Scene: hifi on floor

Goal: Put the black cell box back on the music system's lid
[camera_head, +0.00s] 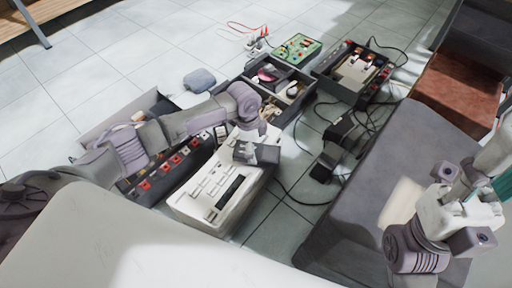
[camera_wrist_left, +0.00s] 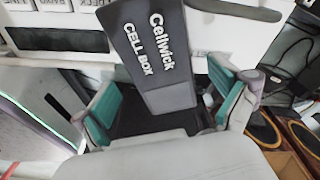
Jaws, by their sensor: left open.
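The black cell box (camera_head: 262,154) lies at the far right end of the white music system's lid (camera_head: 207,190). In the left wrist view the box (camera_wrist_left: 153,50) shows its "Cellwick CELL BOX" label over the pale lid (camera_wrist_left: 225,35). My left gripper (camera_head: 248,136) is at the box's far end. Its teal-padded fingers (camera_wrist_left: 165,105) are open, one on each side of the box's near end, with gaps visible. I cannot tell whether the box lies fully flat. My right gripper (camera_head: 465,215) is over the grey seat at the right, its fingers unclear.
A dark tray with red parts (camera_head: 150,183) lies left of the music system. A divided tray (camera_head: 290,92), a green board (camera_head: 298,47) and a dark crate (camera_head: 352,73) stand behind. Black cables and dark adapters (camera_head: 345,134) lie right of it. A grey seat (camera_head: 365,195) bounds the right side.

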